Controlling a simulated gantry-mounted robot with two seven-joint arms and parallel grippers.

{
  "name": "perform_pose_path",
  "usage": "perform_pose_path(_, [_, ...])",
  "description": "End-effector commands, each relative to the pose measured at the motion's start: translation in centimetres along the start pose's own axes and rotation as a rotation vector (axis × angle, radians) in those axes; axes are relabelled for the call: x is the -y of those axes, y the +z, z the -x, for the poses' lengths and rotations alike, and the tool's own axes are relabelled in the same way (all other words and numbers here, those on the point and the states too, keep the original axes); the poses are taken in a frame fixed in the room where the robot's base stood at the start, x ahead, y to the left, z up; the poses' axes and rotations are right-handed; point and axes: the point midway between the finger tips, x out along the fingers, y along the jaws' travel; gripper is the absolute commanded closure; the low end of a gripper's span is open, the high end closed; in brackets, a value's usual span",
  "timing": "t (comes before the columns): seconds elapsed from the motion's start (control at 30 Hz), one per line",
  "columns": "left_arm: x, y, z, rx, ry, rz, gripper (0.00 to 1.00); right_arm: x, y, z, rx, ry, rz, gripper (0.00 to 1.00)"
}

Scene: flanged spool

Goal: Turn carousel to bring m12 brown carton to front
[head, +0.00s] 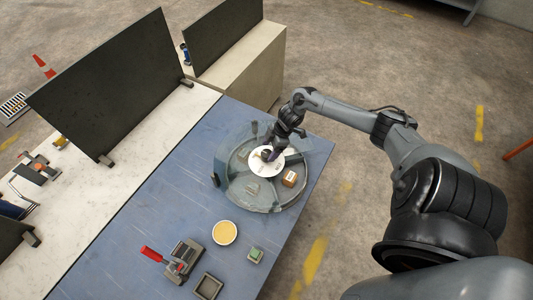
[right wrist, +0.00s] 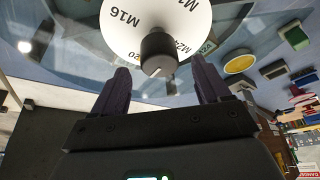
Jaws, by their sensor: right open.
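The carousel (head: 228,190) is a round, clear-walled turntable split into compartments, on the blue table. A white disc (head: 258,168) with size labels lies at its centre; M16 reads clearly on this disc in the right wrist view (right wrist: 125,40). A small brown carton (head: 289,179) sits in a compartment at the right. My right gripper (head: 270,154) is over the disc. In the right wrist view, its open fingers (right wrist: 160,80) stand either side of the line to the dark central knob (right wrist: 157,52), which shows just beyond the tips. No grip on the knob shows. My left gripper is not in view.
A yellow-topped round dish (head: 224,232), a green-topped block (head: 255,255), a grey tray (head: 207,286) and a grey device with a red handle (head: 182,262) stand in front of the carousel. Dark panels (head: 110,85) stand at the back left. The blue table's left part is clear.

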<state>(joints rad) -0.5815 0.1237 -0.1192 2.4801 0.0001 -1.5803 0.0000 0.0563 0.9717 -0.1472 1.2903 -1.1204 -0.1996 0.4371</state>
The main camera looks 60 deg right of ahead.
Motion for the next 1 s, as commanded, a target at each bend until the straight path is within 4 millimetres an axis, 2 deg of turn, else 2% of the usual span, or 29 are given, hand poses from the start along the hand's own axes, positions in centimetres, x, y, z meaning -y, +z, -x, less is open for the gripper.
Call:
perform_pose_path(0.1, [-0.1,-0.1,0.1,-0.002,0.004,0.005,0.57,0.0,-0.1,-1.7,-0.002,-0.001,-0.001,0.24])
perform_pose_path(0.3, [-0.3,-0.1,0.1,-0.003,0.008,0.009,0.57,0.0,-0.1,-3.4,0.000,0.000,0.000,0.24])
perform_pose_path(0.7, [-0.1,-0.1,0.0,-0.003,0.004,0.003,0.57,0.0,0.0,-3.8,0.000,0.000,0.002,0.26])
perform_pose_path(1.0, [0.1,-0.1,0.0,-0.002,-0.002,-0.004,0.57,0.0,0.0,-3.8,0.000,0.000,0.001,0.72])
